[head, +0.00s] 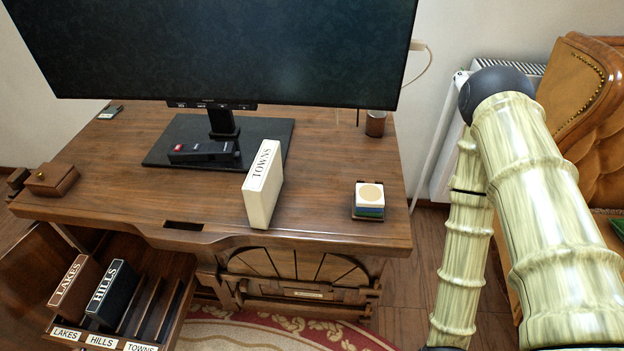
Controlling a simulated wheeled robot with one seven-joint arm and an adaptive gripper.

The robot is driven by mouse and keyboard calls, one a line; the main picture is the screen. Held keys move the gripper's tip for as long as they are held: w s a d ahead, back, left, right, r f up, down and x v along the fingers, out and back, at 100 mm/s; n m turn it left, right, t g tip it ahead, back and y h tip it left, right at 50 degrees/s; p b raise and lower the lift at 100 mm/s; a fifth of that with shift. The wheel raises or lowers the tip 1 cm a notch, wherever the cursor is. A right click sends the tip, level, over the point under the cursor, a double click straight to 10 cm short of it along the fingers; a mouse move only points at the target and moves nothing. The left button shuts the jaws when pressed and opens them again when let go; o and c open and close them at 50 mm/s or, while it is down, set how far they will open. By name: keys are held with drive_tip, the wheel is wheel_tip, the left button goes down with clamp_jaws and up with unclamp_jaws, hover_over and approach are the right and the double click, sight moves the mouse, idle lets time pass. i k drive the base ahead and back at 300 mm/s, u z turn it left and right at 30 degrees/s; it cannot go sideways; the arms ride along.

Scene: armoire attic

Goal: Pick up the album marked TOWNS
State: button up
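The album marked TOWNS (264,186) is cream-white and stands upright on the wooden desk (330,190), near its front edge and right of centre. Its spine label faces up and reads TOWNS. My gripper is not in view. Only pale, ringed links of my arm show at the right, apart from the album.
A large monitor (220,50) stands behind the album on a dark base. A coaster stack (369,200) sits to the album's right. A rack (170,310) at lower left holds the LAKES album (76,287) and HILLS album (112,292); its TOWNS slot is empty. An armchair (595,120) is at right.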

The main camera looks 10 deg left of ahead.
sight(260, 190)
drive_tip(key=z, duration=0.85)
drive_tip(key=k, duration=0.9)
drive_tip(key=u, duration=1.4)
